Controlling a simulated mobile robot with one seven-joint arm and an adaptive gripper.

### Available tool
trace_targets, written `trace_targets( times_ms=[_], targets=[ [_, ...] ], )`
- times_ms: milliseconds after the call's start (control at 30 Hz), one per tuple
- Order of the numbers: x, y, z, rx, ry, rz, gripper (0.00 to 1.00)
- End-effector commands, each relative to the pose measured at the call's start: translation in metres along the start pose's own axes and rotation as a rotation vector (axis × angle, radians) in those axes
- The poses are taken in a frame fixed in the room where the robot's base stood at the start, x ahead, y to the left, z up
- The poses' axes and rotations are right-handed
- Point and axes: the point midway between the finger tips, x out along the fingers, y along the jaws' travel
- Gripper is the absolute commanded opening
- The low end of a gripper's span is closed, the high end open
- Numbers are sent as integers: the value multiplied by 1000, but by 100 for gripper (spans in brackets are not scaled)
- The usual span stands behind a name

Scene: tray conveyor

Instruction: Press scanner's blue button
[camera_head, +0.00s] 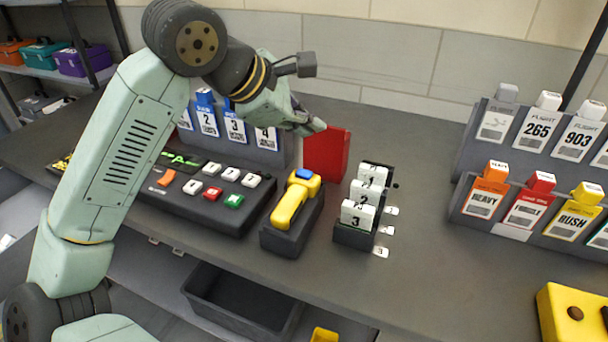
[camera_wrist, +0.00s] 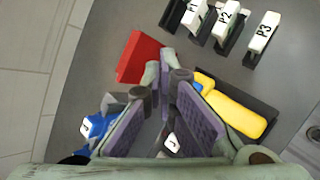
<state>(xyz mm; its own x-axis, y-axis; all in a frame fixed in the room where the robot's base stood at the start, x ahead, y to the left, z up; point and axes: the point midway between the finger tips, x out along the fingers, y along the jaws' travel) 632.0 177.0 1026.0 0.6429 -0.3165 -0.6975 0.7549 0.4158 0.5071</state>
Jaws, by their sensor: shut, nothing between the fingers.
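The yellow scanner (camera_head: 287,208) lies in a dark cradle (camera_head: 292,238) on the counter. Its blue button (camera_head: 305,174) is on the far end of its head. My gripper (camera_head: 318,126) is shut and empty, above and beyond the scanner head, in front of the red panel in the head view. In the wrist view the scanner (camera_wrist: 232,108) is right of my gripper (camera_wrist: 166,65). There the blue button (camera_wrist: 197,87) shows only partly beside a finger, which covers some of the scanner head.
A red upright panel (camera_head: 328,155) stands close behind the scanner. A rack of white numbered tags (camera_head: 356,214) is to its right, and a dark panel with several coloured buttons (camera_head: 205,205) to its left. Tag holders (camera_head: 520,180) stand at far right. Bare counter lies between.

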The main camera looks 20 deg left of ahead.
Motion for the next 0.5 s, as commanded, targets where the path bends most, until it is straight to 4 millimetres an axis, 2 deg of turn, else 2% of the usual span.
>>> trace_targets(
  times_ms=[300,500],
  targets=[
    [37,-27,-27,-1,-1,1,0],
    [45,-33,-33,0,-1,1,0]
  ],
)
